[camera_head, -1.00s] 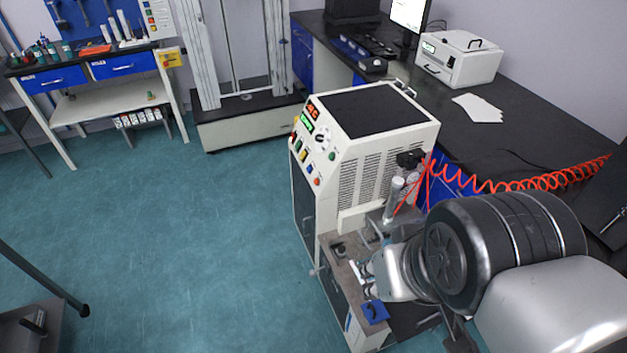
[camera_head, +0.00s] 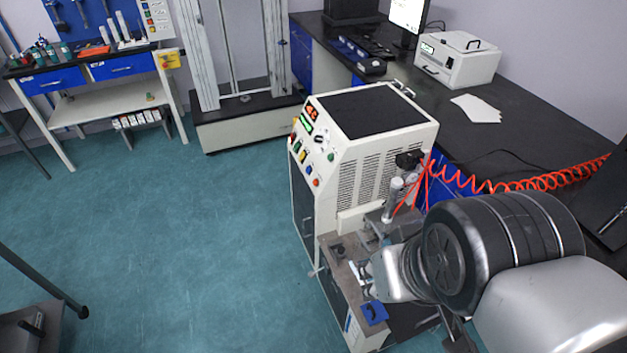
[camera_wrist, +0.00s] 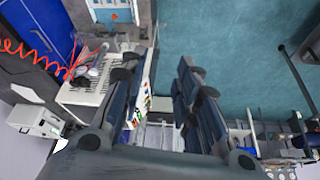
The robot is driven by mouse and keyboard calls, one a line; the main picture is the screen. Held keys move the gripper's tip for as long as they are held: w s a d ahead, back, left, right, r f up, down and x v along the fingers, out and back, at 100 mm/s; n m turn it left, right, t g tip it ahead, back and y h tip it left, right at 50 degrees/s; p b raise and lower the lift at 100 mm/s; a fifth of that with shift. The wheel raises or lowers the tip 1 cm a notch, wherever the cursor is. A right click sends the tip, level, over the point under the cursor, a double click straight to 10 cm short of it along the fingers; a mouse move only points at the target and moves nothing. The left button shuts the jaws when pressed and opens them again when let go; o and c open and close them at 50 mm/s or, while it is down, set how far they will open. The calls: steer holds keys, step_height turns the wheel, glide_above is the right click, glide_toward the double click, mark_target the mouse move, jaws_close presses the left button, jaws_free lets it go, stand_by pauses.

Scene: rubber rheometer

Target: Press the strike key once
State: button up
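The rheometer (camera_head: 372,135) is a cream cabinet with a black top and vented side. Its sloped front panel (camera_head: 307,146) carries a red display, a green display, a dial and several coloured buttons. No label is legible, so I cannot tell which one is the strike key. My gripper (camera_head: 366,273) is beside the lower work surface, below and apart from the panel, partly hidden by my wrist. In the wrist view my gripper (camera_wrist: 168,62) has its fingers apart with nothing held. Part of the panel with coloured buttons (camera_wrist: 146,101) shows beside the left finger.
A red coiled hose (camera_head: 540,181) runs behind my arm. A black bench (camera_head: 480,135) with a white box instrument (camera_head: 458,60) stands at the right. A small blue part (camera_head: 375,312) is at the front of the work surface (camera_head: 342,262). The teal floor (camera_head: 200,230) left of the machine is clear.

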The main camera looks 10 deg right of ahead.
jaws_close()
stand_by(1.4)
